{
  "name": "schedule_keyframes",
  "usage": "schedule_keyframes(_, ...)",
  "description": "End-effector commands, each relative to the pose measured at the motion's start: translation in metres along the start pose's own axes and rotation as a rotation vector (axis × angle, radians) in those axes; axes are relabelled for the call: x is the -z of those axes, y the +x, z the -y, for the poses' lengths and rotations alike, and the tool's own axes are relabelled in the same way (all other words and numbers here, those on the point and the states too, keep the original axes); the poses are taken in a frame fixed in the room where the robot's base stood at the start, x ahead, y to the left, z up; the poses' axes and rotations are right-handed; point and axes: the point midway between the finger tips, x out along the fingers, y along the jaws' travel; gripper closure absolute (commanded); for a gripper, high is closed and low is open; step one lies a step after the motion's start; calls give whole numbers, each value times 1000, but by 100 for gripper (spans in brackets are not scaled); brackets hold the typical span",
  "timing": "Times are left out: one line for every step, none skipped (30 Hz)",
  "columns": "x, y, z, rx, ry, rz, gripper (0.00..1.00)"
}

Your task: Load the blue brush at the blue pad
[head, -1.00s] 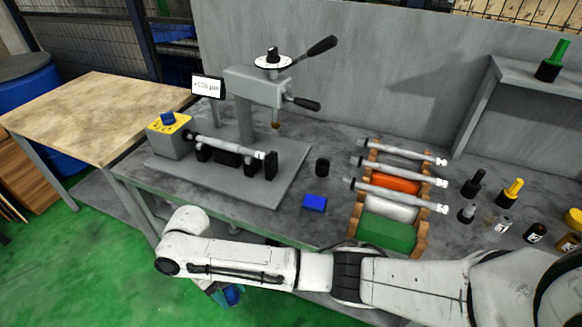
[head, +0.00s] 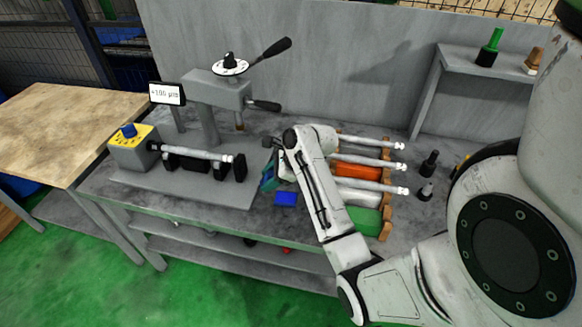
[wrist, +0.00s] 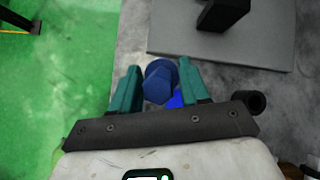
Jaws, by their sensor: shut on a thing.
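The blue pad (head: 286,198) lies on the grey bench, right of the grinder base. A sliver of the pad also shows in the wrist view (wrist: 177,99). My gripper (head: 268,178) is above the bench, just behind and left of the pad in the head view. In the wrist view my gripper's teal fingers (wrist: 157,87) are shut on the blue brush (wrist: 159,83), seen from its hexagonal handle end. The brush's bristles are hidden, and I cannot tell whether it touches the pad.
The cylindrical grinder (head: 200,165) with a mounted shaft stands left. A rack of shafts (head: 386,215) is right of my arm. Dark bottles (head: 428,165) stand farther right. A black cup (wrist: 256,101) is close right of my gripper in the wrist view. A shelf (head: 470,62) is behind.

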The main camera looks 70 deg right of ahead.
Motion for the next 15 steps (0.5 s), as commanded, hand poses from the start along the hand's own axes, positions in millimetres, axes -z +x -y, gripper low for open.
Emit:
schedule_keyframes(12, -12, 5, 48, 56, -4, 85)
schedule_keyframes(19, -18, 9, 76, 85, -7, 85)
schedule_keyframes(27, -24, 12, 106, 118, -9, 85)
schedule_keyframes(32, -28, 14, 126, 139, -11, 85)
schedule_keyframes(37, -32, 16, 142, 158, -13, 85)
schedule_keyframes(41, -35, 18, 160, 175, -15, 85)
schedule_keyframes(44, -37, 19, 171, 186, -16, 85)
schedule_keyframes(46, -39, 20, 178, 194, -17, 85)
schedule_keyframes(48, -40, 20, 184, 202, -17, 85)
schedule_keyframes(49, -40, 20, 187, 205, -18, 85)
schedule_keyframes(50, -40, 20, 189, 207, -18, 85)
schedule_keyframes(51, -39, 20, 189, 208, -18, 85)
schedule_keyframes(51, -38, 20, 189, 208, -18, 85)
schedule_keyframes(52, -37, 20, 189, 207, -18, 85)
schedule_keyframes(53, -36, 20, 188, 207, -18, 85)
